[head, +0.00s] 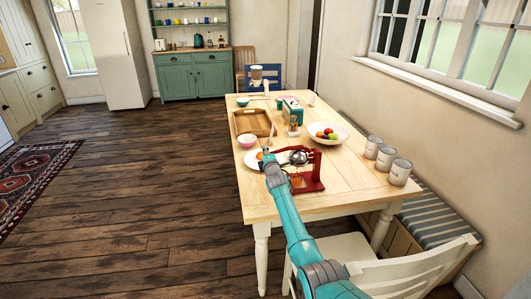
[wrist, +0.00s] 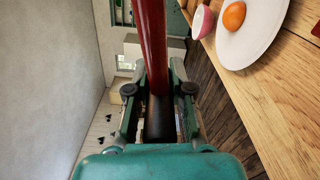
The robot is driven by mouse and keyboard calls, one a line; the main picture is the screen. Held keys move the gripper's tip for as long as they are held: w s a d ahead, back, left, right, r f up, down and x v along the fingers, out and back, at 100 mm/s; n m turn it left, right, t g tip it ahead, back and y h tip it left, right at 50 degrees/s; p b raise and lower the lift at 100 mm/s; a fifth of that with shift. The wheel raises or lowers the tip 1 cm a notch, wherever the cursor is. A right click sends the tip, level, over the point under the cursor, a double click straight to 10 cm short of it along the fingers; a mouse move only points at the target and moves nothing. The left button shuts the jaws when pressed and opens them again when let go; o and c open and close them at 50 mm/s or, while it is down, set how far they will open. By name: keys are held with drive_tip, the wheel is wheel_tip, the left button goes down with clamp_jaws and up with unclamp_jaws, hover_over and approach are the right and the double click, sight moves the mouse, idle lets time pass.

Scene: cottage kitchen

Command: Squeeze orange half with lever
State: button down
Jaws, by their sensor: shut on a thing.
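The red juice press (head: 318,172) stands on the near part of the table, with a rounded metal part (head: 298,157) at its top. An orange-coloured patch shows low inside its frame, too small to make out. My gripper (head: 270,156) is beside the press, to its left. In the wrist view my gripper (wrist: 160,100) is shut on the red lever (wrist: 150,45), around its black grip (wrist: 160,122). An orange piece (wrist: 234,15) lies on a white plate (wrist: 262,42); I cannot tell whether it is a half. My arm hides part of the plate in the head view.
A pink bowl (head: 248,140) stands behind the plate. Several cans (head: 399,173) line the right edge.

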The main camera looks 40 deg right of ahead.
drive_tip(key=c, duration=1)
unclamp_jaws()
drive_tip(key=shift+v, duration=6)
drive_tip(key=shift+s+d, duration=0.1)
